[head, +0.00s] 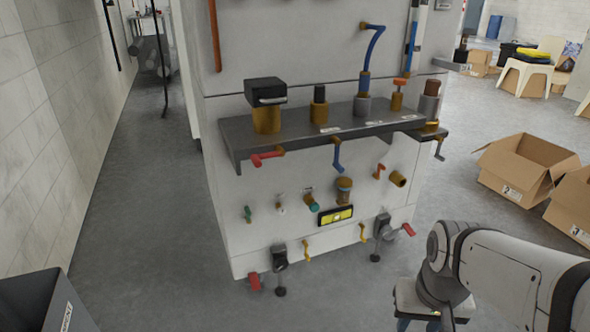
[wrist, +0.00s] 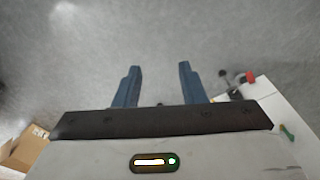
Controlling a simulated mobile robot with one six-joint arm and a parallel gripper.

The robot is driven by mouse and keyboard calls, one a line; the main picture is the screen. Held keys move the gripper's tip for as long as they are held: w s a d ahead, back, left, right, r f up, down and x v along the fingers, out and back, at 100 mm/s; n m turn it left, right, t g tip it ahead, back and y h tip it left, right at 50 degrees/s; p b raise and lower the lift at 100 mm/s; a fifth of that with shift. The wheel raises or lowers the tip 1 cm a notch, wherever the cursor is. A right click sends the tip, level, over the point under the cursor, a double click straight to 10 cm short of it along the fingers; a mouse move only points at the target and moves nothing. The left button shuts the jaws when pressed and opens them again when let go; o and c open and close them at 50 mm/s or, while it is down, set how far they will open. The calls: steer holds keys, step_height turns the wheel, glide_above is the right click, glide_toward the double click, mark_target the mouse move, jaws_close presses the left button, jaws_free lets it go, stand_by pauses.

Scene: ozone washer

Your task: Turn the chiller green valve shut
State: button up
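The small green valve (head: 248,214) is on the lower left of the machine's pale front panel. It has a narrow green handle that looks roughly upright. A green handle (wrist: 287,132) also shows at the right edge of the wrist view, probably the same valve. My gripper (wrist: 159,66) is open, its two blue fingers apart with only grey floor between them. In the head view my gripper is at the bottom right, in front of the machine, well apart from the green valve, with its fingertips cut off by the frame.
The machine's grey shelf (head: 325,126) juts out above the valves. A red-handled valve (head: 268,158) hangs below it. A teal-ended fitting (head: 312,202) sits right of the green valve. A dark bin (head: 40,302) stands at lower left; cardboard boxes (head: 525,168) are at right. Floor left of the machine is clear.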

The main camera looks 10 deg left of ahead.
mark_target(249, 215)
steer(key=w+a+f+n+t+y, duration=0.1)
steer(key=w+a+f+n+t, duration=0.15)
steer(key=w+a, duration=0.5)
steer(key=w+a+f+n+t+y+p, duration=0.1)
steer(key=w+a+t, duration=0.25)
steer(key=w, duration=0.75)
steer(key=w+a+f+n+t+y, duration=0.1)
steer(key=w+a+t, duration=0.1)
steer(key=w+a, duration=0.6)
steer(key=w+a+f+n+t+y, duration=0.1)
steer(key=a+f+t+y, duration=0.1)
steer(key=a, duration=0.4)
steer(key=w+a+f+n+t+y, duration=0.1)
steer(key=w+a+f+t+y, duration=0.1)
steer(key=a, duration=0.5)
steer(key=w+a+f+n+t+y+p, duration=0.1)
steer(key=w+a+f+n+t+y, duration=0.1)
steer(key=a, duration=0.5)
steer(key=shift+a+f+y, duration=0.2)
steer(key=shift+f+y, duration=0.1)
steer(key=shift+f, duration=0.4)
steer(key=b+x, duration=0.2)
steer(key=x, duration=0.4)
steer(key=shift+w, duration=0.1)
steer(key=shift+w+a+r, duration=0.15)
steer(key=shift+w+a, duration=0.15)
steer(key=shift+w, duration=0.15)
